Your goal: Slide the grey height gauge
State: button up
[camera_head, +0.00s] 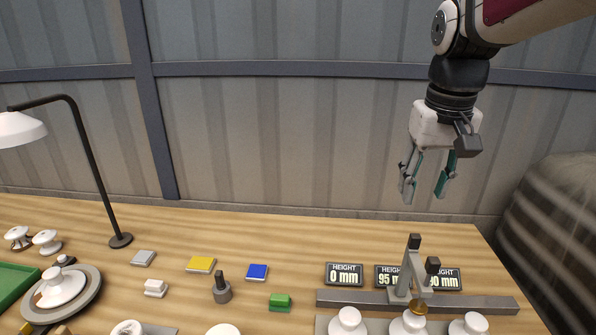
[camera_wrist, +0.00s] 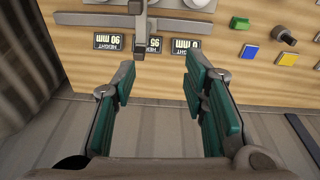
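The grey height gauge (camera_head: 409,275) stands on a long grey rail (camera_head: 480,303) at the right of the table. It has an upright with a black knob on top and an arm with a second black knob reaching toward the front. It also shows in the wrist view (camera_wrist: 140,42), upside down at the top. My gripper (camera_head: 424,195) hangs above and behind the gauge, pointing down, clear of it. Its teal-padded fingers (camera_wrist: 158,80) are spread apart with nothing between them.
Height labels, 0 mm (camera_head: 344,274) and others partly hidden by the gauge, stand behind the rail. White insulators (camera_head: 348,322) stand in front. Colored blocks, including a blue one (camera_head: 257,272), and a grey knobbed piece (camera_head: 221,289) lie left. A lamp (camera_head: 95,170) stands far left.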

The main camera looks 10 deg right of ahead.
jog(key=g, duration=0.2)
send_over(415, 235)
notch_tip(415, 235, down, 4)
jog(key=m, duration=0.1)
jog(key=shift+y, duration=0.3)
notch_tip(415, 235, down, 13)
jog(key=b, duration=0.5)
jog(key=shift+d+r, duration=0.1)
jog(key=shift+s+f+b, duration=0.1)
jog(key=shift+f+b, duration=0.45)
jog(key=shift+f, duration=0.15)
grip_shut()
